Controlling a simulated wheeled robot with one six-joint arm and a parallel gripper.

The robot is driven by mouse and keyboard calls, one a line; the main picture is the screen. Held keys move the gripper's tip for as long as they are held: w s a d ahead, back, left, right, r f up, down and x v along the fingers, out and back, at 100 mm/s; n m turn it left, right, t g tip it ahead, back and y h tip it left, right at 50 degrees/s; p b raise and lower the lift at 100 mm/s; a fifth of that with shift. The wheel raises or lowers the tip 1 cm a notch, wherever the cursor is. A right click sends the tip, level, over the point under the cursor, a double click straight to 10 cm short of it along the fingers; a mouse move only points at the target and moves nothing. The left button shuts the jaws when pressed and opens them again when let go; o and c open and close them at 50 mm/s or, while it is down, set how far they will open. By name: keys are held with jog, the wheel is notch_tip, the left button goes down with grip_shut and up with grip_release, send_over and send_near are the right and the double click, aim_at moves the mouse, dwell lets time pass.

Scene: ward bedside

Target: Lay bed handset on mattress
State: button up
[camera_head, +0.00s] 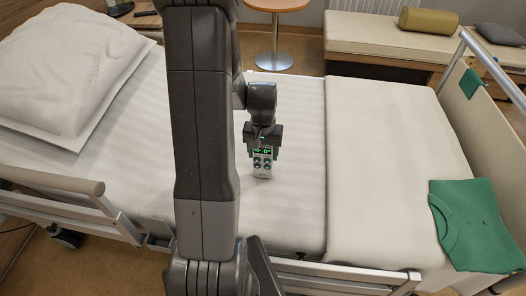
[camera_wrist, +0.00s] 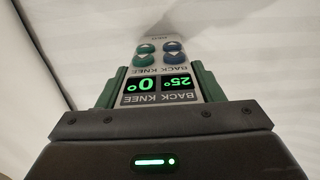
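A white pillow (camera_head: 70,70) lies at the left. A folded cream blanket (camera_head: 390,165) covers the right part, with a green garment (camera_head: 470,222) at its corner. Bed rails (camera_head: 60,180) run along the near side. The sheet around the handset is clear.

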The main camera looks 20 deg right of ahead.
jog(key=o, duration=0.4)
jog(key=shift+r, duration=0.1)
notch_tip(320, 180, up, 12)
jog(key=shift+r+p, duration=0.1)
jog(key=shift+p, duration=0.8)
notch_tip(320, 180, down, 8)
jog(key=b, duration=0.1)
dwell(0.5)
jog(key=shift+f, duration=0.25)
